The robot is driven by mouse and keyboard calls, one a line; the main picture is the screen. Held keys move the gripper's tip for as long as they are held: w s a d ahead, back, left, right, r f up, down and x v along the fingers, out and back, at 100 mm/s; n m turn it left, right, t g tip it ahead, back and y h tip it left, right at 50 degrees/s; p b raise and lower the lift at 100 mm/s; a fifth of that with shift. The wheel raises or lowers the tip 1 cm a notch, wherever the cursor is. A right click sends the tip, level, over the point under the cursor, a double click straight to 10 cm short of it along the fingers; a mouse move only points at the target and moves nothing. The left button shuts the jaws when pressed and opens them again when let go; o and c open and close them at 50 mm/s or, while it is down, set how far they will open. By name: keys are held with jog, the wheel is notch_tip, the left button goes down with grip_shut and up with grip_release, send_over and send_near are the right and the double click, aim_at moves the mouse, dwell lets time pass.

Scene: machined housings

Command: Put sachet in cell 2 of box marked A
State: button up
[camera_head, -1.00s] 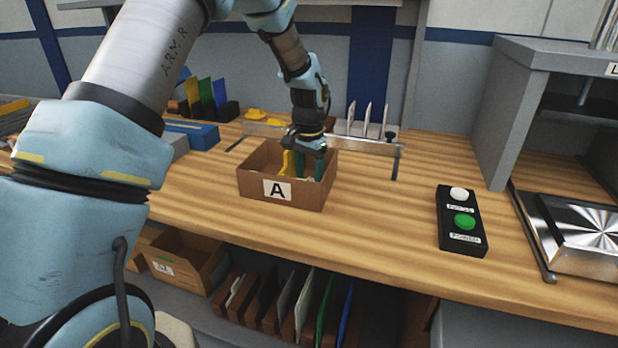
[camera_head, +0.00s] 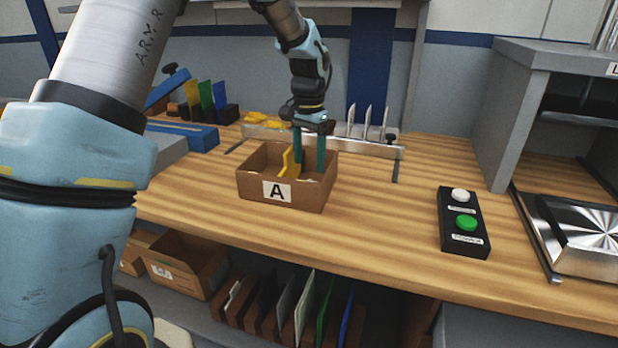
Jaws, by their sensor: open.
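The cardboard box marked A (camera_head: 312,198) stands on the wooden bench, open at the top. A yellow piece (camera_head: 290,164) shows inside it, left of my gripper. My gripper (camera_head: 310,168) points straight down over the box, its two green fingers apart and their tips at or just inside the opening. I see nothing between the fingers. The sachet cannot be made out; the front wall hides the box floor and the cells.
A black button box (camera_head: 462,222) with a white and a green button stands right of the box. A metal rail (camera_head: 350,143) with upright white plates is behind it. A blue tool (camera_head: 190,133) lies at the left. Bare bench lies between the box and the buttons.

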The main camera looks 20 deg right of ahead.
notch_tip(320, 180, up, 6)
jog(key=f, duration=0.1)
jog(key=a+f+n, duration=0.1)
jog(key=a+n, duration=0.4)
jog(key=a, duration=1.3)
jog(key=s+a+f+n, duration=0.2)
jog(key=s+a, duration=0.3)
jog(key=a, duration=0.4)
jog(key=s+a+f+n+t, duration=0.1)
jog(key=s+a+n, duration=0.3)
jog(key=a, duration=0.4)
jog(key=shift+s+a+f+n+t+b, duration=0.3)
jog(key=shift+s+a+f, duration=0.05)
jog(key=shift+s, duration=0.25)
